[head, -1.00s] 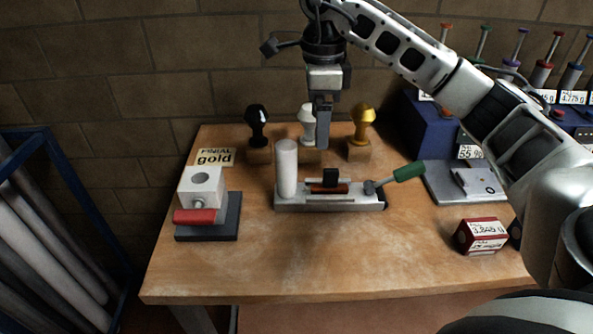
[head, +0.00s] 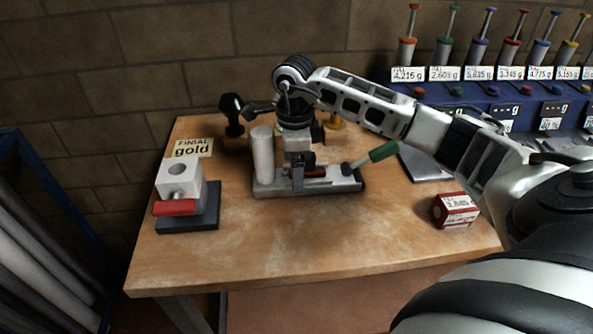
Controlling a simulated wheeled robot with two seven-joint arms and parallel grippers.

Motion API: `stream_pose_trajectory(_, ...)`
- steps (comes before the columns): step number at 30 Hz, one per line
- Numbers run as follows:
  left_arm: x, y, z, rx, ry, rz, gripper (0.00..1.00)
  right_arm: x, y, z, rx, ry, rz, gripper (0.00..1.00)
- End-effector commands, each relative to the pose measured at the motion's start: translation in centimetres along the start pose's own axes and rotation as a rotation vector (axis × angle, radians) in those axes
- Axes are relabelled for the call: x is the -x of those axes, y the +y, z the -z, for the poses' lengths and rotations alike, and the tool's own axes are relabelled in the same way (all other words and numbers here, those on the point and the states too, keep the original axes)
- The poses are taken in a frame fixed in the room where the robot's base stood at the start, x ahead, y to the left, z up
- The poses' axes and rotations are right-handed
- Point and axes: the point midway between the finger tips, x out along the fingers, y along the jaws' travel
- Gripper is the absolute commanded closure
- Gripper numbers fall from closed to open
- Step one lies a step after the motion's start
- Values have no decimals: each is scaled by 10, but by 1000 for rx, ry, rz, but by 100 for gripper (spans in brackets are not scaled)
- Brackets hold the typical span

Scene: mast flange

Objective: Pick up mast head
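No part in view is labelled as the mast head, and I cannot tell which one it is. A metal fixture (head: 345,184) with a green-handled lever (head: 383,151) lies on the bench. A white cylinder (head: 263,153) stands upright at its left end. A reddish-brown piece (head: 315,172) lies in its middle, partly hidden by my gripper. My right gripper (head: 298,188) points down in front of the fixture's middle, just right of the cylinder. Its fingers overlap in view, so its opening and any contact are unclear. My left gripper is out of view.
A white block with a hole (head: 178,176) and a red handle (head: 174,208) sits on a dark base at left. A red box (head: 455,210) is at right. The front of the wooden bench (head: 270,240) is clear.

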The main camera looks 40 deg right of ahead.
Motion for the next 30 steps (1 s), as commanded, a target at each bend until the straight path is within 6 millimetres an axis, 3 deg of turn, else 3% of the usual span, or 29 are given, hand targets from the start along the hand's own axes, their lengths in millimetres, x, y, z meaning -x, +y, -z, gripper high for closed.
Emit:
stream_pose_trajectory(3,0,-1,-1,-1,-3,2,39,-11,0,0,0,0,-1,16)
stream_pose_trajectory(11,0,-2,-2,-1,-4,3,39,-13,0,0,0,-2,2,19)
stream_pose_trajectory(15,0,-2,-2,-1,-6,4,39,-13,0,0,0,-2,2,58)
stream_pose_trajectory(17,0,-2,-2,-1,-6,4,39,-13,0,0,-1,-2,2,75)
stream_pose_trajectory(18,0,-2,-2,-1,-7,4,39,-12,-1,0,-1,-3,4,78)
stream_pose_trajectory(30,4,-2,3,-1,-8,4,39,-2,-1,0,0,-3,3,78)
